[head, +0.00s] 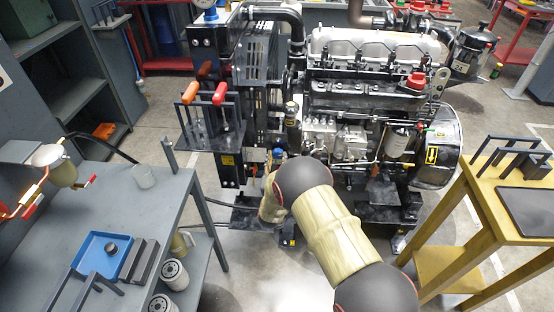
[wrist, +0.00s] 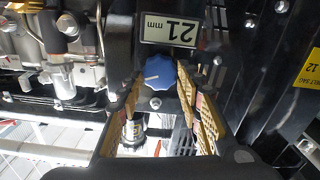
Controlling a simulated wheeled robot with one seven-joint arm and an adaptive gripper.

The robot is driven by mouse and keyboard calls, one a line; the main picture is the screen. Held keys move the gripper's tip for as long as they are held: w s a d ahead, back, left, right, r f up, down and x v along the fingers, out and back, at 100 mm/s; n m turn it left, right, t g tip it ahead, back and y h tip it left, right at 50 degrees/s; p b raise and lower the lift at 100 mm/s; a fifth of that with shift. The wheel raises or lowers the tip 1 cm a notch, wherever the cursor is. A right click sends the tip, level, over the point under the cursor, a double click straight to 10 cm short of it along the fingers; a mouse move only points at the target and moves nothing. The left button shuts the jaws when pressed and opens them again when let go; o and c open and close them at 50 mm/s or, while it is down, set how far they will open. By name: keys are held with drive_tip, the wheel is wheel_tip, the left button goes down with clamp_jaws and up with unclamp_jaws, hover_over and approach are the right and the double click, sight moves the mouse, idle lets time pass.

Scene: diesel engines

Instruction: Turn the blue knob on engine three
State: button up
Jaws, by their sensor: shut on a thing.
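The blue knob (wrist: 158,76) shows in the wrist view, round with a scalloped rim and a pale pointer line on its face. It sits on a black part of the engine (head: 370,90), beside a plate reading "21 mm" (wrist: 171,27), which appears upside down. My gripper (wrist: 160,90) has one finger on each side of the knob and is shut on it. In the head view a small bit of the blue knob (head: 278,152) shows just above my wrist. My arm hides the rest of my gripper there.
A grey bench (head: 140,215) with a blue tray (head: 100,257) and a clear cup (head: 144,176) stands at the left. A yellow stand (head: 470,200) is at the right.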

drive_tip(key=shift+m, duration=0.3)
drive_tip(key=m, duration=0.3)
drive_tip(key=shift+d+m, duration=0.1)
drive_tip(key=shift+m, duration=0.2)
drive_tip(key=m, duration=0.3)
drive_tip(key=shift+m, duration=0.3)
drive_tip(key=m, duration=0.3)
drive_tip(key=shift+d+f+m, duration=0.1)
drive_tip(key=shift+m, duration=0.2)
drive_tip(key=m, duration=0.3)
drive_tip(key=shift+m, duration=0.4)
drive_tip(key=m, duration=0.7)
drive_tip(key=shift+d+f, duration=0.1)
drive_tip(key=shift+f, duration=0.15)
drive_tip(key=m, duration=0.3)
drive_tip(key=shift+m, duration=0.3)
drive_tip(key=shift+f+m, duration=0.15)
drive_tip(key=shift+m, duration=1.45)
